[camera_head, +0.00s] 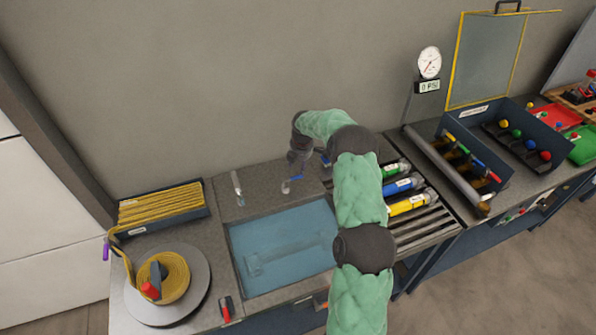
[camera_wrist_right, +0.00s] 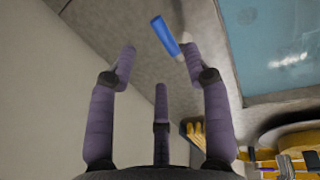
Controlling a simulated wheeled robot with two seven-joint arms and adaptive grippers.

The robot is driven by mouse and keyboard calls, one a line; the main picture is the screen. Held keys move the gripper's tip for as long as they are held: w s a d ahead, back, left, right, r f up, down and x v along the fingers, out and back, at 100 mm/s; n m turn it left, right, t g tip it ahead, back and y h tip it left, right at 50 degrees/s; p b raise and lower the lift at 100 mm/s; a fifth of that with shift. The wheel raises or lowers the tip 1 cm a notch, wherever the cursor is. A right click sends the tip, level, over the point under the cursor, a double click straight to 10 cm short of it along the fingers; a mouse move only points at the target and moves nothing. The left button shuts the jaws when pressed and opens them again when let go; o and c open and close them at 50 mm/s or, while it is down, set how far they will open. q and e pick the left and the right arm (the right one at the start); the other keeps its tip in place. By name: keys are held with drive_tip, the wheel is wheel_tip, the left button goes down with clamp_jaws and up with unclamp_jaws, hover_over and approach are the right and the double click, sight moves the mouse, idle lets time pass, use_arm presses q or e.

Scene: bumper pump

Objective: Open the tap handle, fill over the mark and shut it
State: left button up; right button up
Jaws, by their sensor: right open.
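A tap with a blue handle (camera_head: 296,178) stands behind the sink basin, its small metal body just below the handle. The basin (camera_head: 283,240) holds bluish water, and a pale shape shows under the surface. No fill mark can be made out. My right gripper (camera_head: 297,165) is over the tap, partly hidden by my own wrist. In the wrist view its fingers (camera_wrist_right: 157,55) are spread and empty. The blue handle (camera_wrist_right: 165,35) lies beyond the fingertips, close to the right-hand finger; I cannot tell whether they touch. My left gripper is not in view.
A slim upright fitting (camera_head: 237,184) stands left of the tap. A coiled yellow hose (camera_head: 172,279) and a box of folded yellow hose (camera_head: 162,208) are at left. Coloured cylinders (camera_head: 405,204) lie on a rack at right, partly behind my right arm. A gauge (camera_head: 429,62) stands behind.

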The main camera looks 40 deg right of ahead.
drive_tip(key=r, duration=0.2)
drive_tip(key=s+r, duration=0.1)
drive_tip(key=r, duration=0.2)
drive_tip(key=shift+a+r, duration=0.2)
drive_tip(key=shift+r, duration=0.15)
idle(0.4)
